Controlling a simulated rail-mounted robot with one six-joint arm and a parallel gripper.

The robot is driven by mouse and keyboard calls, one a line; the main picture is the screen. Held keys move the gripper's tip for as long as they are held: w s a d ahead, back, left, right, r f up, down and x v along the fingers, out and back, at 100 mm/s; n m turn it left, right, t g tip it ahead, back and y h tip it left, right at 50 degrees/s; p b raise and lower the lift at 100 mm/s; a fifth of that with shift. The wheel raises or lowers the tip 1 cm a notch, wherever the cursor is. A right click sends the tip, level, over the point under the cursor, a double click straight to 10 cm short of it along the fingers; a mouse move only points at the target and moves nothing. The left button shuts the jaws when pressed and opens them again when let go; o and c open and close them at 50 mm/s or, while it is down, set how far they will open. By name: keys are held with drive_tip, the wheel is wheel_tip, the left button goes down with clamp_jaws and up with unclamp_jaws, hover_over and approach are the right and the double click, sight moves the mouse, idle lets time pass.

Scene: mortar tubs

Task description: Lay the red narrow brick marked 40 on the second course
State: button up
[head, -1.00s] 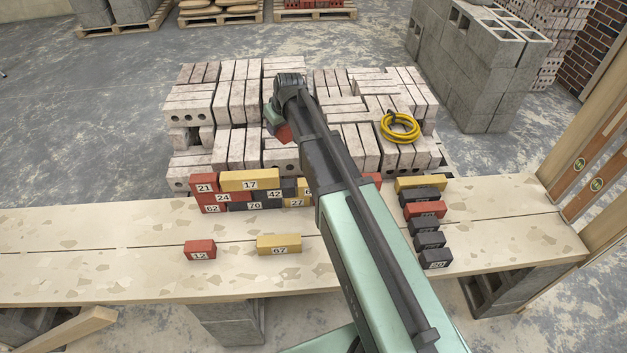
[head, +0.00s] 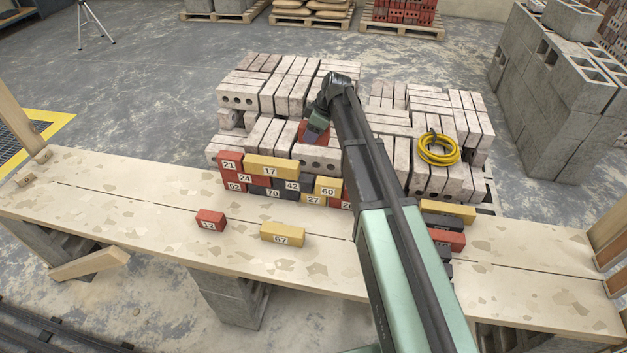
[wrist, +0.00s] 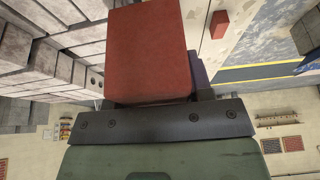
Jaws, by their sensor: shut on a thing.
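My gripper (head: 316,126) is shut on a red brick (wrist: 150,55) and holds it in the air behind the low brick wall, in front of the pale brick stacks. In the head view only a part of the held brick (head: 304,132) shows, and no number can be read on it. The wall stands at the back of the plank (head: 130,195). Red bricks 21 (head: 229,163) and 24 (head: 245,178), yellow 17 (head: 272,169), dark 42 (head: 292,186) and yellow 60 (head: 328,188) are in its upper part. Red 62 and yellow 27 lie in the lowest course. My arm hides the wall's right end.
A small red brick (head: 211,220) and yellow brick 67 (head: 283,233) lie in front of the wall. Yellow, red and dark bricks (head: 447,238) lie right of my arm, partly hidden. A yellow hose coil (head: 438,149) rests on the pale bricks.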

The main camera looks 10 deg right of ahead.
sight(309, 178)
wheel_tip(309, 178, down, 18)
drive_tip(key=b, duration=1.5)
drive_tip(key=shift+r, duration=0.5)
drive_tip(key=shift+f, duration=0.2)
drive_tip(key=o, duration=1.2)
